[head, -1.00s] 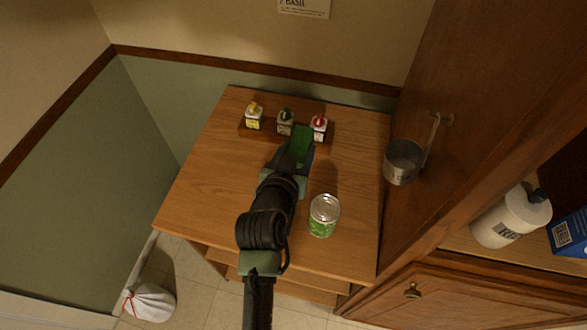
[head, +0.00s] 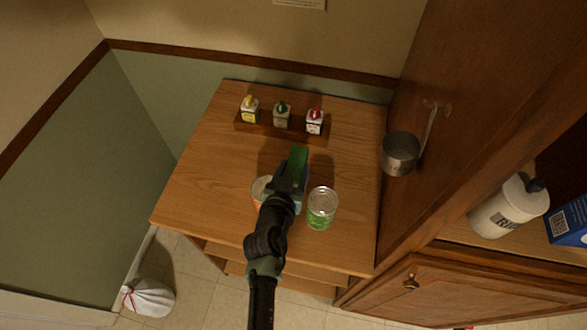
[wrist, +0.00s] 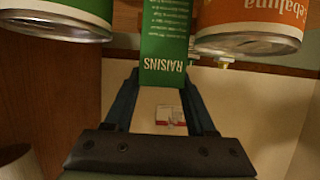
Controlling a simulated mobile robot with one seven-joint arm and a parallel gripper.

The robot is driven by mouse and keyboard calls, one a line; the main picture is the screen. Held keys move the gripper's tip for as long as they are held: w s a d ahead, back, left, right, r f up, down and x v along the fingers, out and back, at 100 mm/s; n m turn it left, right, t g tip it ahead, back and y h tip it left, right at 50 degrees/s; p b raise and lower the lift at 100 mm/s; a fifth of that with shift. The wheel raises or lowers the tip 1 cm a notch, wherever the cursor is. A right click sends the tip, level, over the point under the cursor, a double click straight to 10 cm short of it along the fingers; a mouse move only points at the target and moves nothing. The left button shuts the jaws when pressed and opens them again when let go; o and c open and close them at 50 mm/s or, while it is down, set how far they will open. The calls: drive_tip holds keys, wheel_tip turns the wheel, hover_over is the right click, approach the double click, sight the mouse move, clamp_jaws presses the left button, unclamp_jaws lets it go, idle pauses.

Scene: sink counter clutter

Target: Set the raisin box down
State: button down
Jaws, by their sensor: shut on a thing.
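The raisin box (head: 299,156) is a narrow green carton; in the wrist view (wrist: 164,42) its side reads RAISINS. My gripper (head: 294,177) is shut on it, and in the wrist view the fingers (wrist: 161,78) lie at its two sides. The box is over the wooden cabinet top (head: 205,175), between two cans. I cannot tell whether its base touches the wood. A green can (head: 321,209) stands just to the right. An orange-labelled can (wrist: 250,28) shows in the wrist view; in the head view a can (head: 260,188) is mostly hidden behind my arm.
A wooden rack with yellow (head: 249,109), green (head: 282,114) and red-capped (head: 314,121) bottles stands at the back. A metal cup (head: 400,153) hangs on the right cabinet side. The cabinet top's left side is clear.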

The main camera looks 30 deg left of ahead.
drive_tip(key=shift+f, duration=0.1)
drive_tip(key=shift+c, duration=1.1)
unclamp_jaws()
drive_tip(key=shift+s, duration=0.1)
drive_tip(key=b+v, duration=0.2)
drive_tip(key=v, duration=1)
drive_tip(key=shift+b, duration=0.4)
